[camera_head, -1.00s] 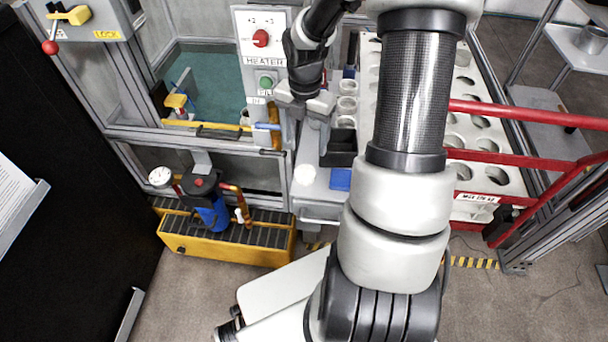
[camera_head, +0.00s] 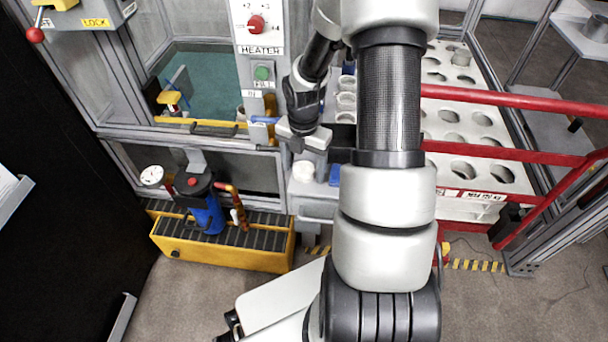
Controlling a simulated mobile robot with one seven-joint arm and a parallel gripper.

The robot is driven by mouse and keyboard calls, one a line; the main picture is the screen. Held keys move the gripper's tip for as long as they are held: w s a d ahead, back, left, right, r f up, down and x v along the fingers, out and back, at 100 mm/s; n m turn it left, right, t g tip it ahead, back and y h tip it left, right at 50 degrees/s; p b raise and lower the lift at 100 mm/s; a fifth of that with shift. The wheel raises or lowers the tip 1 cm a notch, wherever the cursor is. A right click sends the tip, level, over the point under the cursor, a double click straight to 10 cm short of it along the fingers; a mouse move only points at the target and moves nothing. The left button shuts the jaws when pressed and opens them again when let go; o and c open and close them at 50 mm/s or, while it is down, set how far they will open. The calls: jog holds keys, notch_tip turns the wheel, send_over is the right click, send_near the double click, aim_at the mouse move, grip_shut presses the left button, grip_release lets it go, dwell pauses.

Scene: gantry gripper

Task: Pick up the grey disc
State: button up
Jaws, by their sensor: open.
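My gripper (camera_head: 304,147) is open, its two grey fingers pointing down over the grey cart top beside the heater panel. A pale round piece (camera_head: 303,171) lies on the cart top just in front of and below the fingers, apart from them as far as I can tell. I cannot make out a clearly grey disc. A grey round piece (camera_head: 461,56) stands on the white holed rack at the back right. My arm hides part of the cart and rack.
The heater panel (camera_head: 257,28) stands close left of the gripper. A blue block (camera_head: 335,175) is right of the pale piece. White cups (camera_head: 346,100) stand behind. Red rails (camera_head: 510,98) cross on the right. A yellow base (camera_head: 220,243) with a blue filter stands front left.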

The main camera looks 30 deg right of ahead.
aim_at(304, 169)
jog(key=shift+r, duration=0.1)
jog(key=c, duration=1.1)
jog(key=shift+o, duration=0.2)
notch_tip(304, 169, up, 10)
jog(key=p, duration=0.4)
